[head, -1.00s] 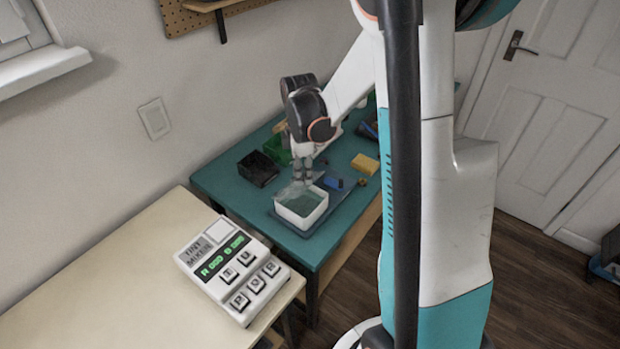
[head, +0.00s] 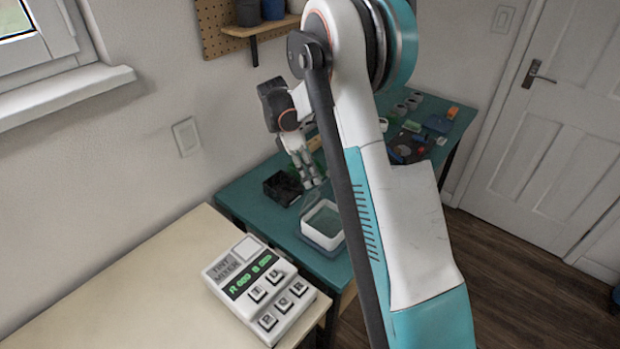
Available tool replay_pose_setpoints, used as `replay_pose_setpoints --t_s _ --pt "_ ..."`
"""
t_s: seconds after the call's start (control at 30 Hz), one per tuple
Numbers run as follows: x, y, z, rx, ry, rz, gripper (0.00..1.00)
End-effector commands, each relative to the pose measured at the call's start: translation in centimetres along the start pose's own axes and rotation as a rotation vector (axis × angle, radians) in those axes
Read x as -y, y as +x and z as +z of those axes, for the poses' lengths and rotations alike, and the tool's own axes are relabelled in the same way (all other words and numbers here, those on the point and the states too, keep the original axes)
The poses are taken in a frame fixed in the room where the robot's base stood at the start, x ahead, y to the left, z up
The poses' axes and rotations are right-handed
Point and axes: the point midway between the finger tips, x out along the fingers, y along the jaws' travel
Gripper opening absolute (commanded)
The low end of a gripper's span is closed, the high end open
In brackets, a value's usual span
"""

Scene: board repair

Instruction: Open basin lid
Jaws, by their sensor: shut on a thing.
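The basin (head: 338,243) is a small white open-topped box with a grey-green inside, on the teal table. A faint see-through lid (head: 309,202) shows tilted up at its back left edge. My gripper (head: 309,184) points down just behind the basin and is shut on the lid's upper edge. The lid's outline is thin and blurred, and its exact angle is hard to tell. My own arm hides the table just right of the basin.
A black bin (head: 283,188) stands close left of my gripper. A tint mixer (head: 260,288) with buttons sits on the pale table (head: 130,290) in front. Small parts and tools lie at the teal table's far end.

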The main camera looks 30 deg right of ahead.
Motion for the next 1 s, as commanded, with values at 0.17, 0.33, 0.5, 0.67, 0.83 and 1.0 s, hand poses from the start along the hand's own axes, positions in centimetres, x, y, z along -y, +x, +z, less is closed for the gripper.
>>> replay_pose_setpoints --t_s 0.17,0.33,0.5,0.67,0.83,1.0 --pt "-0.96 0.86 -1.11 -0.01 -0.009 0.011 0.0" --pt "-0.97 0.86 -1.08 -0.009 -0.009 0.01 0.0" --pt "-0.97 0.86 -1.04 -0.009 -0.008 0.01 0.26" --pt "-0.94 0.81 -0.97 -0.01 -0.008 0.01 0.41" --pt "-0.85 0.65 -0.69 -0.007 -0.006 0.008 0.41" --pt "-0.79 0.53 -0.49 -0.005 -0.004 0.006 0.41"
